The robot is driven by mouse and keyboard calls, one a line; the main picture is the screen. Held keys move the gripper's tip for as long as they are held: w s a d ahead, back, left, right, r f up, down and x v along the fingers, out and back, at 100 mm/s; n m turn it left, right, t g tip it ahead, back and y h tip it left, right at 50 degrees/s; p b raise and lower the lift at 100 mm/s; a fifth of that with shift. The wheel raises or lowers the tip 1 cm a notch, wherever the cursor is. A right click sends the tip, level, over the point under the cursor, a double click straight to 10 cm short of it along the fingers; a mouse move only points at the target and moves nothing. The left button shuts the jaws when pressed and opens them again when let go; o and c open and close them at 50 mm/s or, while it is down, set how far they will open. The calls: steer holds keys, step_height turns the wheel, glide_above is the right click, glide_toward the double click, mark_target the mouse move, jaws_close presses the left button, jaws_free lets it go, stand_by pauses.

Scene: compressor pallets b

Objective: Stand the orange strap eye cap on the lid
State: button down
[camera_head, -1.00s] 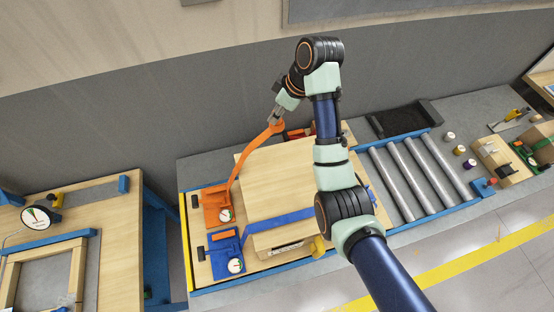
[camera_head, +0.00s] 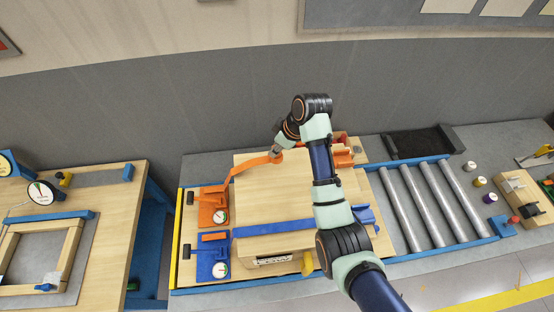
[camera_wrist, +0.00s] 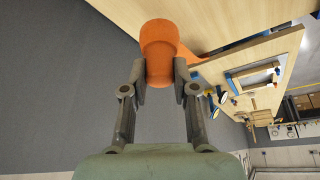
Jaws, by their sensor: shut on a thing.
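The orange strap eye cap (camera_wrist: 160,45) is between my gripper's fingers (camera_wrist: 160,82) in the wrist view, and they are shut on it. In the head view my gripper (camera_head: 277,153) is over the far part of the pale wooden lid (camera_head: 290,185). The orange strap (camera_head: 248,165) runs from the orange ratchet block (camera_head: 212,207) at the left up to my gripper. I cannot tell whether the cap touches the lid. My arm hides part of the lid's right side.
A blue strap (camera_head: 275,227) lies across the lid's near part, beside a blue ratchet block (camera_head: 212,257). An orange piece (camera_head: 343,158) and a blue piece (camera_head: 364,214) are at the right. Rollers (camera_head: 430,200) lie further right. A grey wall (camera_head: 120,120) rises behind.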

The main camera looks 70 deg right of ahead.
steer(key=shift+f, duration=3.1)
steer(key=shift+f, duration=0.1)
steer(key=c, duration=0.9)
jaws_free()
steer(key=v, duration=1.2)
